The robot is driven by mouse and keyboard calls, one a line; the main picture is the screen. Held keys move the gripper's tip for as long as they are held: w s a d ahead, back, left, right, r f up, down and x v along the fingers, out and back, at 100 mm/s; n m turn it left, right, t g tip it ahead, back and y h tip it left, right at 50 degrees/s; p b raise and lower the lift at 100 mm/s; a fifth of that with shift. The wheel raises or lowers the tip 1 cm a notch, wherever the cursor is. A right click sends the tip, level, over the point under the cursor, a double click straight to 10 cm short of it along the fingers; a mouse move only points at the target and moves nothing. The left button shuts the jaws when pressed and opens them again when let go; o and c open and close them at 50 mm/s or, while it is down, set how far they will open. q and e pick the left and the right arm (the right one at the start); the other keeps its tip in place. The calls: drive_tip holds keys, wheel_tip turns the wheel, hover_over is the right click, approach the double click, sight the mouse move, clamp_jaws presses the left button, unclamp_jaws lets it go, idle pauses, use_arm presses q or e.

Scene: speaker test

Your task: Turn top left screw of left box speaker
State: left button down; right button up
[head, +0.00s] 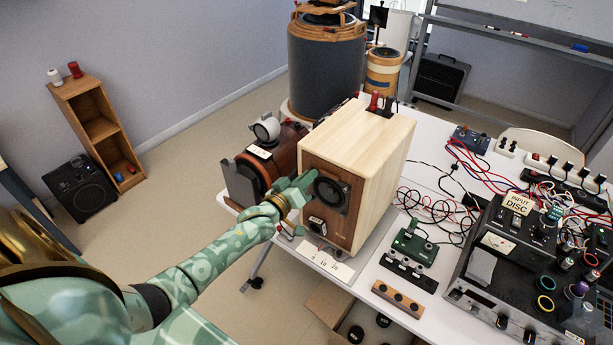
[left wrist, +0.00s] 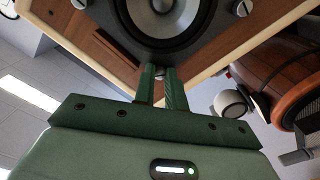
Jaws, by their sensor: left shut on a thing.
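The box speaker (head: 375,150) has a pale wood cabinet with a brown front. It stands at the left end of the white table. A round driver (head: 330,194) in a dark square frame sits in its front, and the driver also shows close up in the left wrist view (left wrist: 163,14). My left gripper (head: 306,184) is at the upper left corner of that frame. In the left wrist view its green fingers are shut on a screw (left wrist: 160,72) at the frame's corner. Two other screws (left wrist: 242,8) show at other corners. My right gripper is not in view.
A reddish-brown rounded speaker (head: 262,165) stands close to the left of the box. A card with numbers (head: 324,263) lies before it. Cables (head: 430,208), a green device (head: 414,247) and an amplifier (head: 525,255) fill the table to the right. An open carton (head: 345,312) is below.

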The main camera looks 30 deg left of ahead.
use_arm(q)
drive_tip(key=m, duration=1.1)
drive_tip(key=shift+p, duration=0.4)
drive_tip(key=shift+m, duration=0.3)
drive_tip(key=c, duration=1.7)
unclamp_jaws()
drive_tip(key=s, duration=0.5)
drive_tip(key=s+a, duration=0.1)
drive_tip(key=s, duration=1)
drive_tip(key=shift+s+a+p, duration=0.15)
drive_tip(key=shift+s+p, duration=0.05)
drive_tip(key=shift+p, duration=0.1)
